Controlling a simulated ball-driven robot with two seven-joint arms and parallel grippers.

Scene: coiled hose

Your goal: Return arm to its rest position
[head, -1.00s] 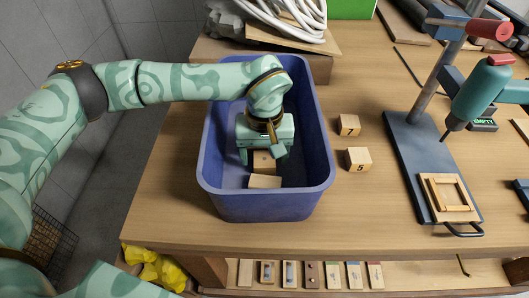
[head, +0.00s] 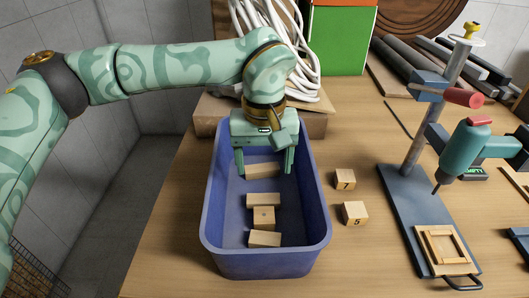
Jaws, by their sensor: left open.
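My left arm comes in from the left, and its left gripper (head: 264,170) points down over the far part of the blue bin (head: 211,215). The gripper is open with its two fingers apart. A wooden block (head: 263,170) shows in the bin between and behind the fingers in the picture; I cannot tell any contact. More wooden blocks (head: 264,238) lie on the bin floor nearer the front, clear of the gripper. My right gripper is not in view.
Two numbered blocks, 7 (head: 345,179) and 5 (head: 355,213), sit on the table right of the bin. A drill press (head: 412,190) stands farther right. A coiled white hose (head: 290,45) and a green box (head: 338,38) are behind the bin.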

